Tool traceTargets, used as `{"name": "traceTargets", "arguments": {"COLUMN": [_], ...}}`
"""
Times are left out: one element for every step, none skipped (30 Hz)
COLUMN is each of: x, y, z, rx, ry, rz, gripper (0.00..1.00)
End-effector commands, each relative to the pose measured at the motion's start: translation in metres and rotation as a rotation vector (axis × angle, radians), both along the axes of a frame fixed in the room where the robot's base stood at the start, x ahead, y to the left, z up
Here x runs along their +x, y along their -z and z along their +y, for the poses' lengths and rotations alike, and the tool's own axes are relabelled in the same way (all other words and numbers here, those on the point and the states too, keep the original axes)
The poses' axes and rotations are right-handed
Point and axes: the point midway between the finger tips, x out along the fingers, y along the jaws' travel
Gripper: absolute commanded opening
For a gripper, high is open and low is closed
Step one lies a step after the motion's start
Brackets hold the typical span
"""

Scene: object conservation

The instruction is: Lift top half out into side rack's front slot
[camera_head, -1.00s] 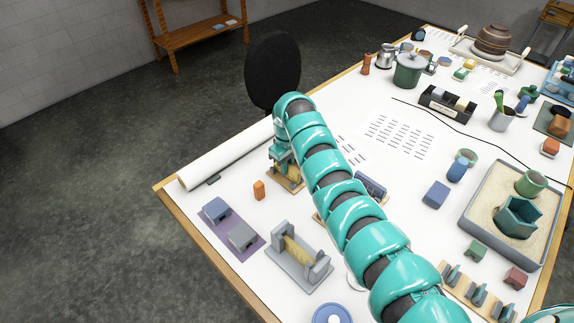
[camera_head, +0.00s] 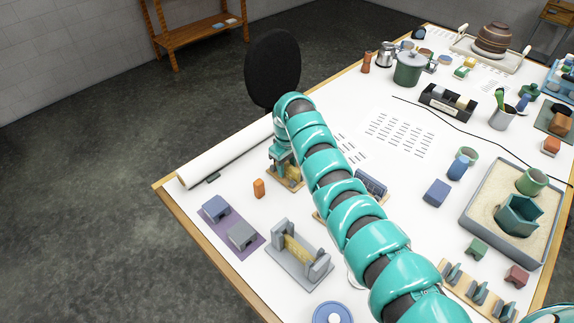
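My gripper (camera_head: 283,165) points down over a small wooden stand (camera_head: 292,184) near the far left part of the table. A yellowish piece shows at its fingers, but the arm and the small size hide whether the fingers are closed on it. A grey cradle (camera_head: 306,272) with upright ends stands nearer, holding a yellowish slab (camera_head: 297,250). I cannot tell for sure which piece is the top half or which stand is the side rack; no front slot can be made out.
An orange block (camera_head: 258,188) stands left of my gripper. Blue (camera_head: 216,208) and grey (camera_head: 241,235) blocks sit on a purple mat (camera_head: 229,226). A white roll (camera_head: 225,155) lies along the table's edge. My arm hides part of a wooden holder with a dark blue ribbed piece (camera_head: 371,184).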

Motion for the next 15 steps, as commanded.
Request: {"name": "traceTargets", "arguments": {"x": [0.000, 0.000, 0.000, 0.000, 0.000, 0.000, 0.000, 0.000, 0.000, 0.000, 0.000, 0.000, 0.001, 0.001, 0.002], "y": [0.000, 0.000, 0.000, 0.000, 0.000, 0.000, 0.000, 0.000, 0.000, -0.001, -0.003, -0.005, -0.008, -0.011, -0.016], "z": [0.000, 0.000, 0.000, 0.000, 0.000, 0.000, 0.000, 0.000, 0.000, 0.000, 0.000, 0.000, 0.000, 0.000, 0.000], "rx": [0.000, 0.000, 0.000, 0.000, 0.000, -0.001, -0.001, -0.001, -0.001, 0.000, 0.000, 0.000, 0.000, 0.001, 0.001], "ry": [0.000, 0.000, 0.000, 0.000, 0.000, 0.000, 0.000, 0.000, 0.000, 0.000, 0.000, 0.000, 0.000, 0.000, 0.000], "rz": [0.000, 0.000, 0.000, 0.000, 0.000, 0.001, 0.001, 0.001, 0.001, 0.000, 0.000, 0.000, -0.001, -0.004, -0.006], "gripper": [0.40, 0.40, 0.40, 0.40, 0.40, 0.40, 0.40, 0.40, 0.40, 0.40, 0.40, 0.40, 0.40, 0.40, 0.40]}}
